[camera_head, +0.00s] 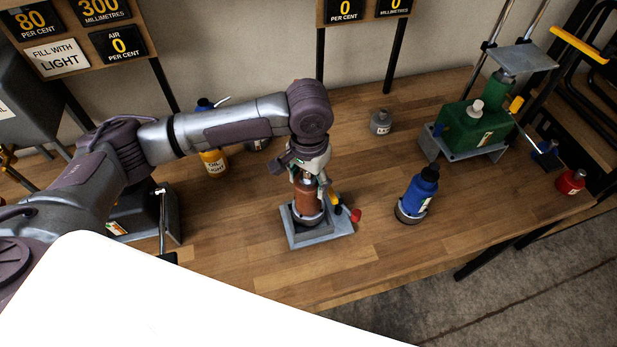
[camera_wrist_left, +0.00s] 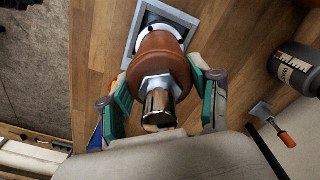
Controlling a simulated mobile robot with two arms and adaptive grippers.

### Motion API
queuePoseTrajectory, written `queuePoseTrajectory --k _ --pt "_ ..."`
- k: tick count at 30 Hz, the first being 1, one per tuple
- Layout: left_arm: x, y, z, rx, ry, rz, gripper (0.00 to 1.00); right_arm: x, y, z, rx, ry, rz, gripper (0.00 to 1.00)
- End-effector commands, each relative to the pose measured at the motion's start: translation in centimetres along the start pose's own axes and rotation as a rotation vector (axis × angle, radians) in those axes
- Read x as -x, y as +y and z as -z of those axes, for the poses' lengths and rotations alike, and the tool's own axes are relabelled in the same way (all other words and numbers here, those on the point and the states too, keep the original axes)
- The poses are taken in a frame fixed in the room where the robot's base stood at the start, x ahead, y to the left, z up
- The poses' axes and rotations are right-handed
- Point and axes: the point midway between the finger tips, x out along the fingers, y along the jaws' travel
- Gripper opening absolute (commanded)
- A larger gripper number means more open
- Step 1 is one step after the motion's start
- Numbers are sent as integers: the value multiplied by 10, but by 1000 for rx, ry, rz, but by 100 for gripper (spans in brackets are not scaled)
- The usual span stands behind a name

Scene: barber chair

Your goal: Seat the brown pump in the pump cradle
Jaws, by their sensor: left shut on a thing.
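The brown pump (camera_head: 307,200) is an upright brown cylinder with a metal top. My left gripper (camera_head: 308,177) comes down from above and is shut on it near its upper part. The pump stands in or just over the pump cradle (camera_head: 316,239), a grey square frame on the table; I cannot tell if it is fully down. In the left wrist view the brown pump (camera_wrist_left: 158,55) is between the green-padded fingers (camera_wrist_left: 163,105), with the cradle frame (camera_wrist_left: 192,22) and a white ring behind it. My right gripper is not seen.
A blue bottle (camera_head: 419,194) stands right of the cradle. A small grey bottle (camera_head: 380,122) stands behind. A yellow bottle (camera_head: 214,162) is behind my left arm. The table's front is clear.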

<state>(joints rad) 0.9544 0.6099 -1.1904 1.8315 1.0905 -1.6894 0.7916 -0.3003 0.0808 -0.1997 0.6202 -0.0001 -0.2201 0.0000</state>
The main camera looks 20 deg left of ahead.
Motion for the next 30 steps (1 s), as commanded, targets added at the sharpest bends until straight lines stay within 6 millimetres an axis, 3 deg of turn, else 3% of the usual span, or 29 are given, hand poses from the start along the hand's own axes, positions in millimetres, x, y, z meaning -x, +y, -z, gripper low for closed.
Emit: queuePoseTrajectory --k 30 --pt "-20 0 1 -1 4 -1 0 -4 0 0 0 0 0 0"
